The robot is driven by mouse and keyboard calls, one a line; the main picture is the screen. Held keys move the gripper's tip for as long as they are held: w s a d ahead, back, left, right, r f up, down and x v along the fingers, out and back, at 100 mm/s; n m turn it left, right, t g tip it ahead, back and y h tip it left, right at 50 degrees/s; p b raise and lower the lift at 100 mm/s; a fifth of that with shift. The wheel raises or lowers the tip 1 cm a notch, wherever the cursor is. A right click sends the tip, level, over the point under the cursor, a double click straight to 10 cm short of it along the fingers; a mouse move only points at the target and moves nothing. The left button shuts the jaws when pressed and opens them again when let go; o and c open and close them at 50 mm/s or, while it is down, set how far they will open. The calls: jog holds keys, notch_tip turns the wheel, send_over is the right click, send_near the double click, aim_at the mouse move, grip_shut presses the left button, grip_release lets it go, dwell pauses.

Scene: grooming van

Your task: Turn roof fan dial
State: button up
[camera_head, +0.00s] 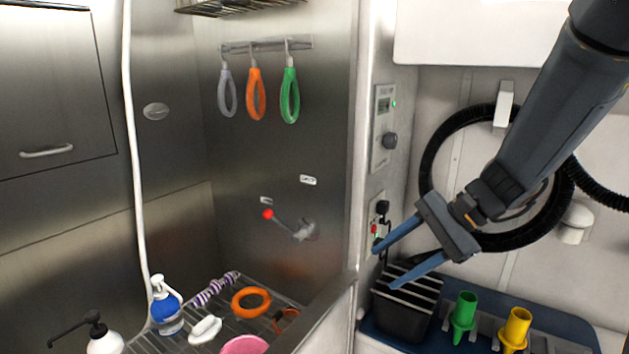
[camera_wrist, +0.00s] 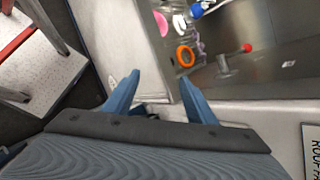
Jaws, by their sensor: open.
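The roof fan panel (camera_head: 383,104) is a pale plate on the narrow wall right of the steel tub enclosure. It carries a small display, a green light and a dark round dial (camera_head: 390,141). My gripper (camera_head: 384,268) is open and empty, well below the dial, its blue fingers pointing left. In the wrist view, my gripper's fingers (camera_wrist: 162,80) are spread with nothing between them. The panel's edge (camera_wrist: 312,150), with partial "ROOF FA" lettering, shows at the lower right there. The dial is not in the wrist view.
A lower panel (camera_head: 377,212) with a black plug and red switch is close to my fingers. A black slotted box (camera_head: 405,311) stands below them. A green holder (camera_head: 464,312) and yellow holder (camera_head: 516,328) stand right. A black hose (camera_head: 440,135) hangs behind my arm.

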jog(key=s+d+f+n+h, duration=0.3)
jog(key=s+f+n+h, duration=0.5)
jog(key=s+f+n, duration=0.1)
jog(key=shift+s+d+f+n+h, duration=0.2)
jog(key=shift+s+f+n+h, duration=0.2)
jog(key=shift+s+n, duration=0.55)
jog(key=shift+w+n, duration=0.25)
jog(key=shift+c, duration=0.4)
